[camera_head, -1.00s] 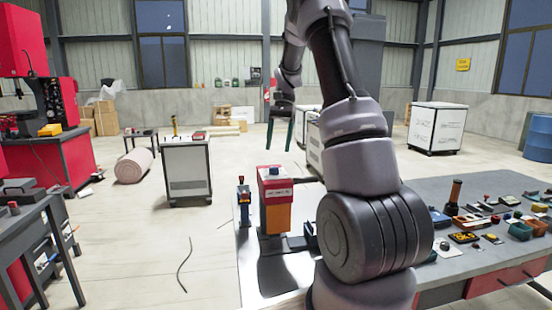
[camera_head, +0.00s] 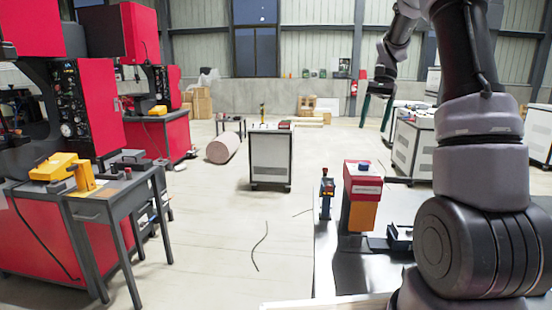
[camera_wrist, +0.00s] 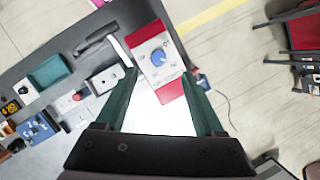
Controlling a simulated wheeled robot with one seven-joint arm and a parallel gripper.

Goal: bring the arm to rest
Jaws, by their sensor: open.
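My arm rises at the right of the head view, bent at the elbow. My gripper (camera_head: 376,108) hangs in the air beyond the workbench, its green fingers pointing down. In the wrist view my gripper (camera_wrist: 165,88) shows two green fingers spread apart with nothing between them. Below the fingers in the wrist view is the red feeder box (camera_wrist: 156,62) with a blue knob on a white face. The same red and orange box (camera_head: 362,195) stands upright on the bench in the head view, apart from my gripper.
The grey bench (camera_head: 335,268) carries a small blue and orange device (camera_head: 326,195) beside the box. A white cabinet (camera_head: 270,158) stands on the open floor. Red machines (camera_head: 95,110) and a dark side table (camera_head: 115,205) fill the left. A cable (camera_head: 260,247) lies on the floor.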

